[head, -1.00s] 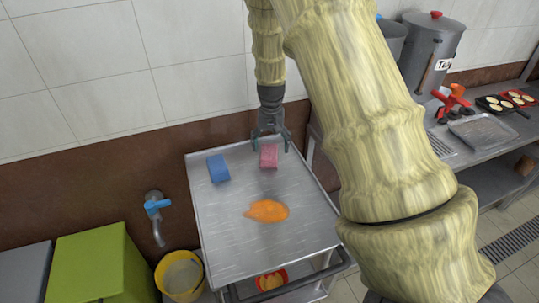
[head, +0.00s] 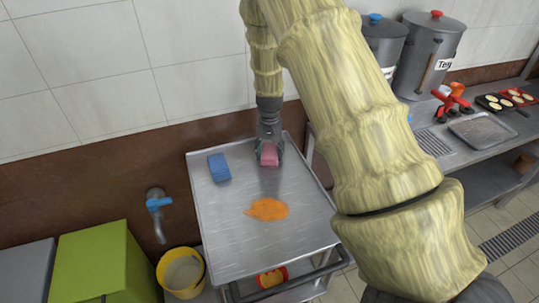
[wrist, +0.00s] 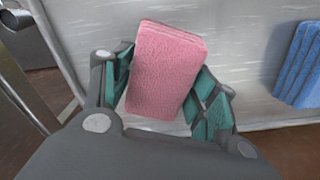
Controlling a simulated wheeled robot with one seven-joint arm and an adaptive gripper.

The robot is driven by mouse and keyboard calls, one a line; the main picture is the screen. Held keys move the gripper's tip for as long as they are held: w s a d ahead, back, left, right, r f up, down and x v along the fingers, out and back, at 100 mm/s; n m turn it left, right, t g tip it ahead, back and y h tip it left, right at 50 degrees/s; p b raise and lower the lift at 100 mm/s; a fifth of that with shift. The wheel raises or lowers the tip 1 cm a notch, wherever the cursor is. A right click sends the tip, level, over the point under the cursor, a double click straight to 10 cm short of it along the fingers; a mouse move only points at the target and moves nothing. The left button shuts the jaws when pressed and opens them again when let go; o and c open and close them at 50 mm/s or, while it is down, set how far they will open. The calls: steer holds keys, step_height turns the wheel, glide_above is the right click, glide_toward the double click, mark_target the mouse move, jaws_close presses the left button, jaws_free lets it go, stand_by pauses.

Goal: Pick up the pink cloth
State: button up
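The pink cloth (head: 269,158) is a thick folded block at the far edge of the metal cart top (head: 235,235). My gripper (head: 269,150) is over it, pointing down. In the wrist view the pink cloth (wrist: 165,70) sits between the two fingers of my gripper (wrist: 163,88), tilted a little. The teal pads press against its left and right sides, so the gripper is shut on it. I cannot tell whether the cloth is clear of the cart surface.
A blue cloth (head: 219,167) lies to the left on the cart; an orange spill (head: 267,209) is nearer the front. A wall tap (head: 157,205), yellow bucket (head: 181,272) and green bin (head: 95,265) stand left. A counter with steel pots (head: 428,55) is to the right.

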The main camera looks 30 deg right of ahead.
mark_target(270, 150)
steer(key=shift+r, duration=0.15)
steer(key=shift+c, duration=0.4)
steer(key=shift+r+b, duration=0.5)
steer(key=shift+r, duration=0.1)
steer(key=shift+r+b, duration=0.45)
steer(key=shift+r, duration=0.5)
steer(key=s+a+b, duration=0.1)
steer(key=s+a, duration=0.1)
steer(key=s, duration=0.3)
steer(key=s+a+r+b, duration=0.1)
steer(key=s+a, duration=0.1)
steer(key=s, duration=0.2)
steer(key=s+a+b, duration=0.2)
steer(key=s, duration=0.3)
steer(key=shift+s+a+r, duration=0.15)
steer(key=shift+s+r, duration=0.15)
steer(key=shift+s, duration=0.05)
steer(key=o, duration=0.6)
steer(key=shift+c, duration=0.2)
steer(key=c, duration=0.4)
